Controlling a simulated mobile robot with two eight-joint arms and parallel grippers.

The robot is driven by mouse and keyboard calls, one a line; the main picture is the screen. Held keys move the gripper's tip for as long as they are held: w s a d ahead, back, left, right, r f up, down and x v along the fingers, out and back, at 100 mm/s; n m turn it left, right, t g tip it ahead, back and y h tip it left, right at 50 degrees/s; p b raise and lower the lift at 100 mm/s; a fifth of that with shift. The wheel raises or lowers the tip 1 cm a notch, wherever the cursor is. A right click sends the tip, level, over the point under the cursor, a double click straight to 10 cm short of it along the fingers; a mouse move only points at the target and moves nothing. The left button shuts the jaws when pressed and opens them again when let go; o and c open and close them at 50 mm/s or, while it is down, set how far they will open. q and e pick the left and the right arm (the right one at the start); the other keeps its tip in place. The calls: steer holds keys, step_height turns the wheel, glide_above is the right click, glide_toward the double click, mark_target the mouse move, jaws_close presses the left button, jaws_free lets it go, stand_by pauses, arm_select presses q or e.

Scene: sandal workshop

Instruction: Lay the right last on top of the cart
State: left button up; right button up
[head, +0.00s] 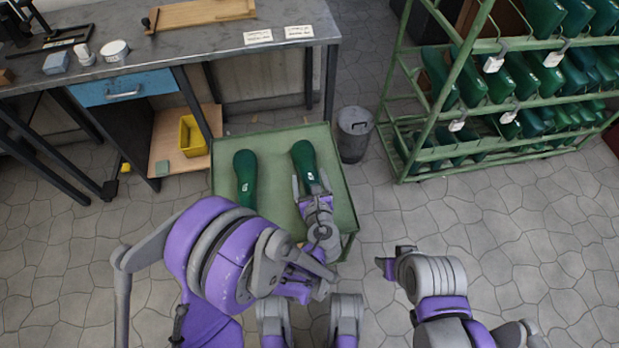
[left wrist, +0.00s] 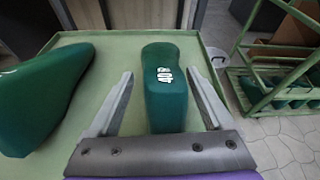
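The cart (head: 225,208) has a flat green top with a raised rim, which also shows in the left wrist view (left wrist: 112,60). Two dark green lasts lie on it. The right-hand last (head: 303,156) has a white size mark and also shows in the left wrist view (left wrist: 165,108). The other last (head: 245,172) lies to its left, apart from it. My left gripper (head: 311,187) is open, with one finger on each side of the right-hand last and gaps between them. My right gripper (head: 394,260) is off to the right of the cart, over the floor, with no last at it.
A green rack (head: 437,135) full of lasts stands at the right. A grey bin (head: 355,140) stands just beyond the cart's right back corner. A workbench (head: 200,45) with a blue drawer and a yellow bin (head: 192,135) below is behind. Floor at the right front is clear.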

arm_select(q)
steer(key=shift+o, duration=0.5)
steer(key=p+v, duration=0.2)
steer(key=v, duration=0.9)
steer(key=shift+w+a, duration=0.1)
